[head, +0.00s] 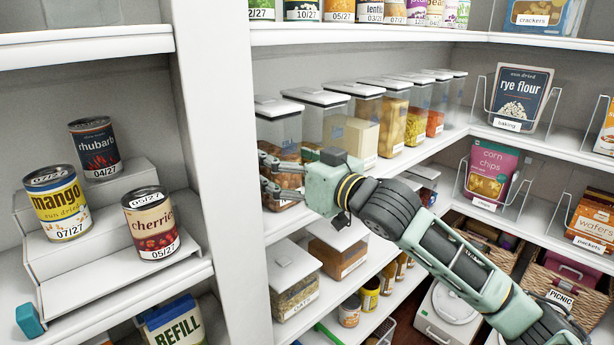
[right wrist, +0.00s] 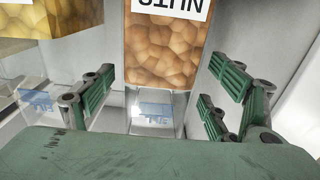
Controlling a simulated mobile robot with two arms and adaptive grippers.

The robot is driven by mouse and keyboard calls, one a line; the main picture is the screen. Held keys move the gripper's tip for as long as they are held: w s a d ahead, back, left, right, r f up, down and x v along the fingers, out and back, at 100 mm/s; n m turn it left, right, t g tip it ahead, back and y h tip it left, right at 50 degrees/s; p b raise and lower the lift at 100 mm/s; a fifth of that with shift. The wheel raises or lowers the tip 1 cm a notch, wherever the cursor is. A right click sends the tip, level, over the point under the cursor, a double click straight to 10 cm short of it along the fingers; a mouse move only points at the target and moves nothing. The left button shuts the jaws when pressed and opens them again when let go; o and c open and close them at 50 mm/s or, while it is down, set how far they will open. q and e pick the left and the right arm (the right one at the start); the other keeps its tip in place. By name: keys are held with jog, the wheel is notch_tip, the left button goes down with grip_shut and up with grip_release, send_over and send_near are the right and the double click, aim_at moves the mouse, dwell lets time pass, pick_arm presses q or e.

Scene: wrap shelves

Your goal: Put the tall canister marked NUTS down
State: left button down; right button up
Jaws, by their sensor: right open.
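The tall clear NUTS canister (head: 279,129) with a white lid stands at the left end of a row on the middle shelf, brown nuts inside. My right gripper (head: 268,176) reaches in from the right at its lower half, with fingers in front of it. In the right wrist view the canister (right wrist: 165,55) shows close up, its NUTS label upside down at the top edge. There my right gripper (right wrist: 160,100) is open, one finger on each side of the canister, with visible gaps. My left gripper is not in view.
Several similar lidded canisters (head: 393,115) stand to the right along the same shelf (head: 449,137). A white upright post (head: 214,120) is close on the left. Lower lidded boxes (head: 292,278) sit on the shelf below. Tins stand on a stepped riser (head: 117,283) at left.

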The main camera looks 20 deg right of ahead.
jog(key=b+v, duration=0.2)
jog(key=v, duration=0.6)
jog(key=shift+s, duration=0.1)
